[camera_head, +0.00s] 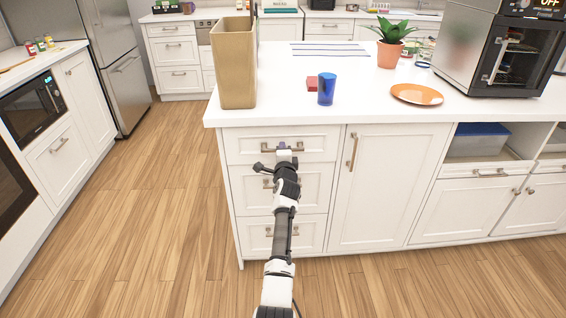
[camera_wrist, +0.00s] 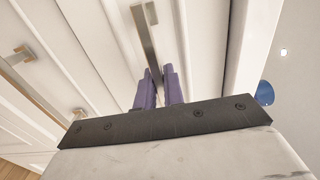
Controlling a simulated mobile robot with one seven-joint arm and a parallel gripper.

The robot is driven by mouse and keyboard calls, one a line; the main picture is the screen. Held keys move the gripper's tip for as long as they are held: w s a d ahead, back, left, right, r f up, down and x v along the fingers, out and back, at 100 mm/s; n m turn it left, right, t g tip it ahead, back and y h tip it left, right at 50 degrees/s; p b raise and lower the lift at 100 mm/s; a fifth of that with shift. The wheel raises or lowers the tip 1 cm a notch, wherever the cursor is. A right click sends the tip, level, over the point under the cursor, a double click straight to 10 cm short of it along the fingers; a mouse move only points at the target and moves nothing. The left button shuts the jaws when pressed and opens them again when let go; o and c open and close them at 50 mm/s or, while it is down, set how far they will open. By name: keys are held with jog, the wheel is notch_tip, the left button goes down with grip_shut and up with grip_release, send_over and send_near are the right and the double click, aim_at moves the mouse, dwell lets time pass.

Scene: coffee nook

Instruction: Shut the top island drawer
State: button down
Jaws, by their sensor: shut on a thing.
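The top island drawer (camera_head: 243,145) is the upper white front in the stack at the island's left end. It looks flush or nearly flush with the cabinet; a small gap is hard to tell. Its bar handle (camera_head: 266,149) is partly hidden by my gripper (camera_head: 283,147). In the wrist view, the purple fingers of my gripper (camera_wrist: 159,85) are closed around the handle bar (camera_wrist: 147,35), which runs between them. The top drawer front also shows in the wrist view (camera_wrist: 195,45).
Two more drawers (camera_head: 312,180) with bar handles sit below, and a tall cabinet door (camera_head: 385,190) is to the right. On the island stand a tan bin (camera_head: 235,65), a blue cup (camera_head: 326,90) and an orange plate (camera_head: 417,94). The wood floor (camera_head: 160,200) at left is clear.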

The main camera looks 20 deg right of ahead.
jog(key=shift+w+d+r, duration=0.1)
jog(key=shift+w+r, duration=0.1)
jog(key=shift+w, duration=0.35)
jog(key=c, duration=1.5)
grip_release()
jog(key=shift+w+d+f, duration=0.1)
jog(key=shift+f, duration=0.05)
jog(key=shift+s, duration=0.2)
jog(key=v, duration=1.3)
jog(key=shift+s, duration=0.25)
jog(key=shift+a, duration=0.2)
